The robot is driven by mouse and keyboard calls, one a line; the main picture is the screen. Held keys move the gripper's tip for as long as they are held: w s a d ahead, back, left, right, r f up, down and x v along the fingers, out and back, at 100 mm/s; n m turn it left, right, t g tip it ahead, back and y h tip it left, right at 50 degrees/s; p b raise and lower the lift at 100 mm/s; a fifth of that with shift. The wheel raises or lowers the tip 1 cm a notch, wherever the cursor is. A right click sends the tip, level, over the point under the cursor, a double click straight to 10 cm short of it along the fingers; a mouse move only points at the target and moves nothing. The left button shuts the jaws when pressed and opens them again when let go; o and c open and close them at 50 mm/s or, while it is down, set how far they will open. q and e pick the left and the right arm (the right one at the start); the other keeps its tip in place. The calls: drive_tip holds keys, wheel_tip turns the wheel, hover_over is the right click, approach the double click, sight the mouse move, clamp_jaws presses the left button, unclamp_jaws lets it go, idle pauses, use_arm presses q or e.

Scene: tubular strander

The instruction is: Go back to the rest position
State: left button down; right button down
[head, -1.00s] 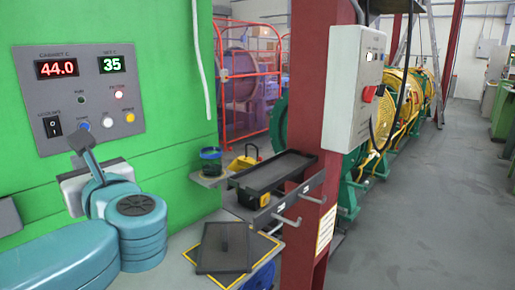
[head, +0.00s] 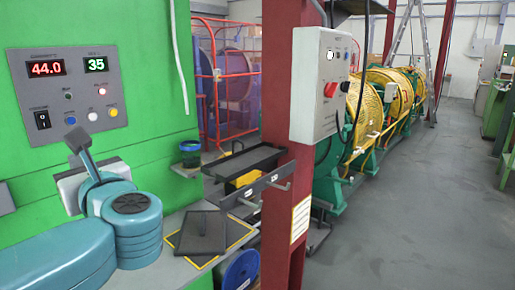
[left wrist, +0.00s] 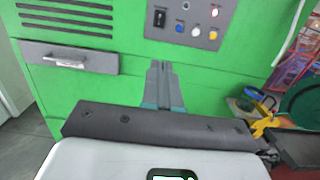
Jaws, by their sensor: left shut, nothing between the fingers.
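My left gripper (head: 78,143) is shut and empty in front of the green cabinet (head: 150,70), below its grey control panel (head: 75,92). The blue-grey arm comes in from the left. The gripper also shows in the left wrist view (left wrist: 160,72), fingers together and pointing at the cabinet front, below the panel (left wrist: 188,20). The panel carries a red display reading 44.0, a green one reading 35, a black rocker switch and several coloured buttons and lamps. I cannot tell the exact gap to the cabinet. My right gripper is not in view.
A red post (head: 285,130) with a grey switch box (head: 320,85) stands right of the cabinet. A dark tray (head: 245,162), a shelf with a green cup (head: 190,150) and a dark plate (head: 203,232) lie between. The strander (head: 365,120) is behind. Grey floor (head: 420,200) is clear.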

use_arm(q)
drive_tip(key=w+d+f+m+t+h+p, duration=0.1)
drive_tip(key=w+d+f+m+t+h, duration=0.15)
drive_tip(key=w+f+m, duration=0.4)
drive_tip(key=w+d+f+m+t+h+p, duration=0.1)
drive_tip(key=w+d+f+m+h+p, duration=0.2)
drive_tip(key=f+m, duration=0.65)
drive_tip(key=s+d+f+m+g+h+p, duration=0.1)
drive_tip(key=d+f+m+h, duration=0.2)
drive_tip(key=f+m, duration=0.45)
drive_tip(key=s+d+f+m+g+h, duration=0.15)
drive_tip(key=f+m+h, duration=0.25)
drive_tip(key=f, duration=0.6)
drive_tip(key=s+d+f+m+g+h+p, duration=0.1)
drive_tip(key=s+d+f+m+g+h, duration=0.15)
drive_tip(key=s+f+m, duration=0.45)
drive_tip(key=s+d+f+m+g+h+p, duration=0.15)
drive_tip(key=s+f+g, duration=0.3)
drive_tip(key=f, duration=0.55)
drive_tip(key=s+d+f+m+g+h, duration=0.1)
drive_tip(key=s+d+f+m+g, duration=0.1)
drive_tip(key=s, duration=0.7)
drive_tip(key=s+d+f+m+g+h+p, duration=0.1)
drive_tip(key=s+f+m+g, duration=0.3)
drive_tip(key=s, duration=0.5)
drive_tip(key=shift+s+d+m, duration=0.25)
drive_tip(key=shift+d+m, duration=0.3)
drive_tip(key=shift+m, duration=0.35)
